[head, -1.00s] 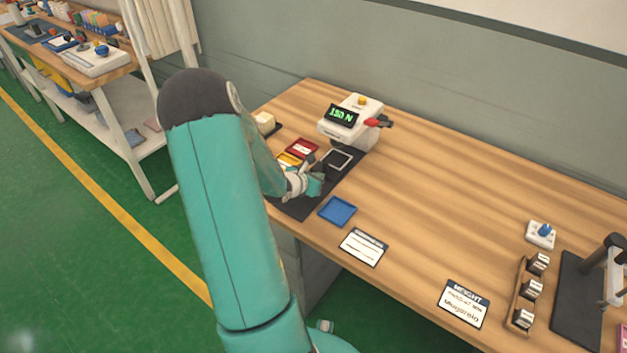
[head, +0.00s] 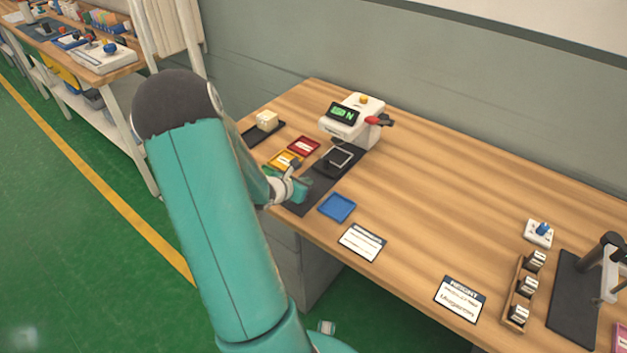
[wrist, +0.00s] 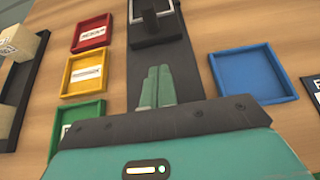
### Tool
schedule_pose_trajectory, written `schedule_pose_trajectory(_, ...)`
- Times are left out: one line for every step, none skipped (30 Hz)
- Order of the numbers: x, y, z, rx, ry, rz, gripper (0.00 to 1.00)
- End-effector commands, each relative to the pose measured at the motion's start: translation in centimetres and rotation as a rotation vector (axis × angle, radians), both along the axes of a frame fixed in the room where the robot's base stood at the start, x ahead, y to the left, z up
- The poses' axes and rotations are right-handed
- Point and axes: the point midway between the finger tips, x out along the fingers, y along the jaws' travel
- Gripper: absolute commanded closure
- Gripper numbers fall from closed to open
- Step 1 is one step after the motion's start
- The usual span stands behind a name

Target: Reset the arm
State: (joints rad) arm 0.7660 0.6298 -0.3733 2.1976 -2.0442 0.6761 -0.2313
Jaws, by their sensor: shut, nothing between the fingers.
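My gripper (head: 297,165) is at the left part of the wooden table in the head view, above the dark mat, close to the yellow tray. In the wrist view its two green fingers (wrist: 158,87) lie side by side with no gap that holds anything. They point over the dark mat (wrist: 160,55). My teal arm fills the left middle of the head view and hides part of the table's left edge.
Red (head: 303,146), yellow (head: 284,160) and blue (head: 337,208) trays lie around the mat. A white device with a green display (head: 343,113) stands behind. A cream block (head: 267,119) sits at the back left. The table's middle is clear.

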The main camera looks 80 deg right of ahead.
Motion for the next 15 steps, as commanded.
schedule_pose_trajectory(0.6, 0.7, 0.6, -0.001, -0.003, 0.002, 1.0)
schedule_pose_trajectory(0.8, 1.2, 0.9, -0.001, -0.003, 0.003, 1.0)
schedule_pose_trajectory(1.1, 1.9, 1.3, 0.0, -0.003, 0.003, 1.0)
schedule_pose_trajectory(1.4, 2.3, 1.6, 0.0, -0.003, 0.004, 1.0)
schedule_pose_trajectory(1.6, 2.8, 1.9, -0.001, -0.003, 0.003, 1.0)
schedule_pose_trajectory(1.8, 3.3, 2.3, -0.001, -0.003, 0.003, 1.0)
schedule_pose_trajectory(2.0, 3.7, 2.5, -0.001, -0.003, 0.003, 1.0)
schedule_pose_trajectory(2.2, 4.1, 2.7, 0.0, -0.003, 0.001, 1.0)
schedule_pose_trajectory(2.4, 4.5, 3.0, 0.0, -0.003, 0.002, 1.0)
schedule_pose_trajectory(2.5, 4.7, 3.2, 0.0, -0.002, 0.001, 1.0)
schedule_pose_trajectory(2.6, 5.0, 3.3, 0.0, -0.002, 0.001, 1.0)
schedule_pose_trajectory(2.6, 5.2, 3.5, 0.0, -0.002, 0.0, 1.0)
schedule_pose_trajectory(2.7, 5.3, 3.5, 0.0, -0.002, 0.0, 1.0)
schedule_pose_trajectory(2.7, 5.5, 3.6, 0.001, -0.001, -0.001, 1.0)
schedule_pose_trajectory(2.7, 5.5, 3.6, 0.001, 0.0, -0.001, 1.0)
